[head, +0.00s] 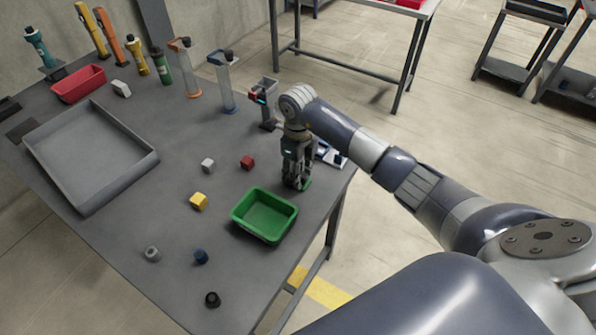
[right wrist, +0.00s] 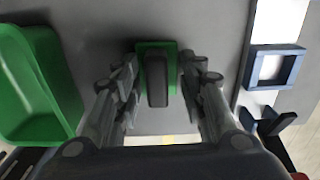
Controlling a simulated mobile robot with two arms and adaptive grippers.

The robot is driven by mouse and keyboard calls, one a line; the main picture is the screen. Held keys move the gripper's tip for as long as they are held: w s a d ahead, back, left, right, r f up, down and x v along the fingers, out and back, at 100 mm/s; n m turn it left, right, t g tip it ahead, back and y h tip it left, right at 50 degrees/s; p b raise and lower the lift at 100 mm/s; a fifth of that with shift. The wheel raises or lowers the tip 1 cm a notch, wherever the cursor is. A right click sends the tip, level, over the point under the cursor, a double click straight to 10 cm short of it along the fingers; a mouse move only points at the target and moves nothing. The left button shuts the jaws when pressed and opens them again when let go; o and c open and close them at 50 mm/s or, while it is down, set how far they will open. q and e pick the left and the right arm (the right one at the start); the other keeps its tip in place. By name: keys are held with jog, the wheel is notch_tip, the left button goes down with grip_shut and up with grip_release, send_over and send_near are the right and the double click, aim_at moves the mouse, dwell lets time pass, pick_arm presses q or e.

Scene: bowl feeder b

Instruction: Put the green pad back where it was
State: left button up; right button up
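The green pad (right wrist: 157,46) with a dark upright handle (right wrist: 158,85) stands on the grey table. It shows between the spread fingers of my right gripper (right wrist: 158,88) in the right wrist view, with a gap on each side. In the head view my right gripper (head: 297,183) points down at the table, and only a green edge of the pad (head: 306,183) shows beside the fingertips. My left gripper is not in view.
A green bin (head: 264,216) stands close to the right gripper. A white board with a blue square frame (right wrist: 275,67) lies on the other side. Small cubes, including a yellow one (head: 199,201), and a grey tray (head: 90,158) are farther left.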

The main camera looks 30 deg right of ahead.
jog(key=shift+r, duration=0.25)
notch_tip(320, 180, up, 12)
jog(key=b, duration=0.2)
